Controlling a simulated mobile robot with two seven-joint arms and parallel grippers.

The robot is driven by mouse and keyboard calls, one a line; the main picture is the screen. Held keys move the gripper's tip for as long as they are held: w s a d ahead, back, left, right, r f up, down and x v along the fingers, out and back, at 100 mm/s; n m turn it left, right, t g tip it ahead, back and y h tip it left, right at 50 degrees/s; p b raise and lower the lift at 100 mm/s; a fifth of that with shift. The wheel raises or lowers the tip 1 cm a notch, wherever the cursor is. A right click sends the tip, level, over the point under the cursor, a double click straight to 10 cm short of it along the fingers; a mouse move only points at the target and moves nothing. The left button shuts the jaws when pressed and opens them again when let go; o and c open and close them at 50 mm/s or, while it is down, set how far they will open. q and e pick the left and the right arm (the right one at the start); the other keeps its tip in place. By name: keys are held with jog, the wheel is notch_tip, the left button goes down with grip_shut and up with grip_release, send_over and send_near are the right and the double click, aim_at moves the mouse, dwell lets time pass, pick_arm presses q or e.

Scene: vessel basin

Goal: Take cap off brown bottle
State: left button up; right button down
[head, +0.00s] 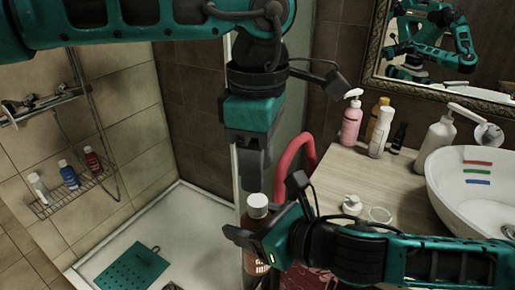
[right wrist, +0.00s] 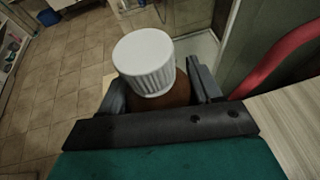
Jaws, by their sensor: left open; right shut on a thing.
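The brown bottle (head: 256,240) stands upright in my right gripper (head: 258,238), near the left end of the counter. Its white ribbed cap (head: 257,200) sits on its top. In the right wrist view the cap (right wrist: 147,62) is on the brown bottle (right wrist: 165,98), and the fingers of my right gripper (right wrist: 160,92) are on either side of the bottle. My left gripper (head: 252,185) is open and points down directly above the cap, its fingertips close to it. Whether the fingertips touch the cap is hard to tell.
The wooden counter (head: 345,175) at right holds a pink pump bottle (head: 351,125), other bottles and a white basin (head: 470,185). A red curved tube (head: 292,150) rises behind the grippers. A shower tray (head: 190,225) and a wire shelf (head: 72,190) with bottles are at left.

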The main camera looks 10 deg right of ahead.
aim_at(258, 200)
pick_arm(q)
jog(key=m, duration=0.2)
jog(key=r+m, duration=0.1)
jog(key=m, duration=0.2)
jog(key=shift+m, duration=0.3)
jog(key=m, duration=0.6)
jog(key=shift+r, duration=0.4)
jog(key=shift+f, duration=3.95)
jog(key=shift+c, duration=0.3)
jog(key=c, duration=0.7)
jog(key=n, duration=0.3)
jog(key=shift+n, duration=0.4)
grip_shut()
jog(key=n, duration=0.3)
jog(key=shift+n, duration=0.3)
jog(key=n, duration=0.9)
jog(key=shift+r, duration=0.1)
